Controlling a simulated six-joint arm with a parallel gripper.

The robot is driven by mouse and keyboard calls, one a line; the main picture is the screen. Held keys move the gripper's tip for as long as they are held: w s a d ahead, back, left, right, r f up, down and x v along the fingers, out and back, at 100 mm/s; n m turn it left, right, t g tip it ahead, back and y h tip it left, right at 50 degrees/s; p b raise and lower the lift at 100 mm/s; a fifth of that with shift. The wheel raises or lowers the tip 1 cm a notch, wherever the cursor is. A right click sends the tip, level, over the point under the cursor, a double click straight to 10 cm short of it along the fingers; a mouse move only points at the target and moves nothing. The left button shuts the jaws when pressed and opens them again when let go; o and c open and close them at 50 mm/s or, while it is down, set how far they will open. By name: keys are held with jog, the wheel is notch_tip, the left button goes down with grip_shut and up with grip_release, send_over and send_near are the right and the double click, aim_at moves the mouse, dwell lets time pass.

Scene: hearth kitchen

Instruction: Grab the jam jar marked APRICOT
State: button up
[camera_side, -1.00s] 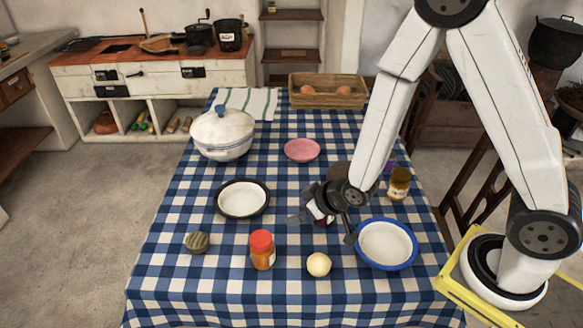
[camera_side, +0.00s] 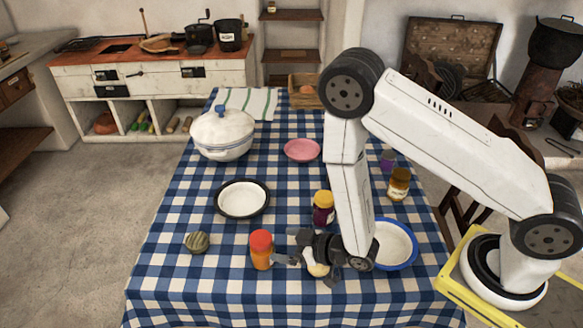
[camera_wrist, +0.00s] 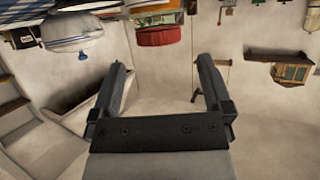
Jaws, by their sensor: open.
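The orange jar with a red-orange lid (camera_side: 261,252) stands upright near the table's front edge in the side view. Its label cannot be read there. In the wrist view, which looks upside down, its red lid (camera_wrist: 158,37) is at the top, ahead of and between the fingers. My gripper (camera_side: 285,250) is low over the table, just right of the jar, fingers pointing at it. It is open and empty; the wrist view also shows the fingers (camera_wrist: 162,68) apart. A dark jar with a yellow lid (camera_side: 323,208) and an amber jar (camera_side: 398,185) stand farther back.
A pale round item (camera_side: 318,269) is partly hidden by my gripper. A blue-rimmed plate (camera_side: 408,258) is right, a dark-rimmed dish (camera_side: 242,198) and striped round item (camera_side: 197,242) left. A white tureen (camera_side: 222,135) and pink plate (camera_side: 302,150) stand behind. Front-left cloth (camera_side: 180,290) is clear.

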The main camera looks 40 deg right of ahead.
aim_at(267, 240)
jog(key=shift+x, duration=1.25)
jog(key=shift+x, duration=2.6)
jog(key=shift+d, duration=0.1)
jog(key=shift+w, duration=0.1)
grip_shut()
jog(key=shift+r, duration=0.2)
jog(key=shift+r, duration=4.8)
